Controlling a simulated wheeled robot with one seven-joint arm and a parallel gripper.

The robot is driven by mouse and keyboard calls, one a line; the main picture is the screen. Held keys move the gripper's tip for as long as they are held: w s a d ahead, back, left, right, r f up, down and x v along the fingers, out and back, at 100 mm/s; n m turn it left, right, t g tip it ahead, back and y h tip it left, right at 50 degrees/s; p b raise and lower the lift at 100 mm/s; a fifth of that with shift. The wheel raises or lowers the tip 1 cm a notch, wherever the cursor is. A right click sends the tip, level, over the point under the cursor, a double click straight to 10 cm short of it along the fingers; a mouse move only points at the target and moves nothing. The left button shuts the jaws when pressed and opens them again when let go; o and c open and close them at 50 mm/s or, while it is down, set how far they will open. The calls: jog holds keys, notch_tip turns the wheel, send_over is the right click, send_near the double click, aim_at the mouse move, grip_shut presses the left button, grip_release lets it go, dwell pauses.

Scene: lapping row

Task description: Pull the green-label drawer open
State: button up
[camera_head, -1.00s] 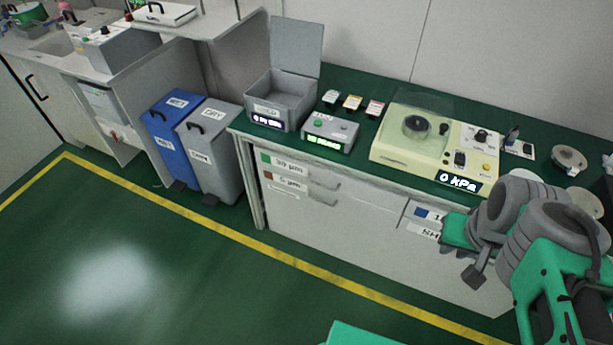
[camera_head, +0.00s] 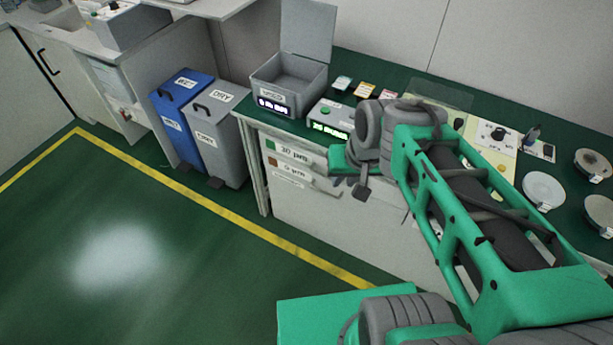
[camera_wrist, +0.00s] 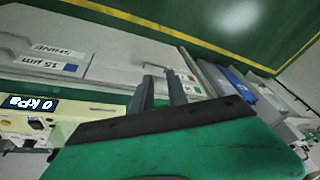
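The green-label drawer (camera_head: 293,153) is the top left drawer of the grey cabinet under the bench. Its front carries a small green square and "30 µm" text, and it looks closed, flush with the cabinet. Its handle is partly hidden by my arm in the head view. My gripper (camera_head: 350,187) is just right of this drawer's front, at about handle height. In the wrist view my gripper (camera_wrist: 161,78) shows two dark fingers apart, with nothing clearly held between them. A pale handle shows close to the fingertips; I cannot tell whether they touch it.
An orange-label drawer (camera_head: 290,172) is directly below. A blue-label "15 µm" drawer (camera_wrist: 85,69) lies along the same cabinet. A blue bin (camera_head: 177,115) and a grey bin (camera_head: 217,140) stand left of the cabinet. The green floor (camera_head: 190,260) in front is clear.

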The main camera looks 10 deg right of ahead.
jog(key=w+a+f+m+t+y+b, duration=0.1)
jog(key=w+f+m+y+b, duration=0.15)
jog(key=w+f, duration=0.4)
jog(key=w+f+m+y+b, duration=0.1)
jog(key=w+f+b, duration=0.25)
jog(key=f, duration=0.65)
jog(key=m+t+y+b, duration=0.5)
jog(key=m+t+b, duration=0.35)
jog(key=m, duration=0.45)
send_near(325, 175)
jog(key=x, duration=0.3)
jog(key=shift+h, duration=0.25)
jog(key=b+x, duration=0.1)
jog(key=x, duration=0.6)
jog(key=shift+w+a+f+b, duration=0.1)
jog(key=shift+a+f+b, duration=0.1)
jog(key=shift+b, duration=0.15)
jog(key=shift+c, duration=0.3)
grip_shut()
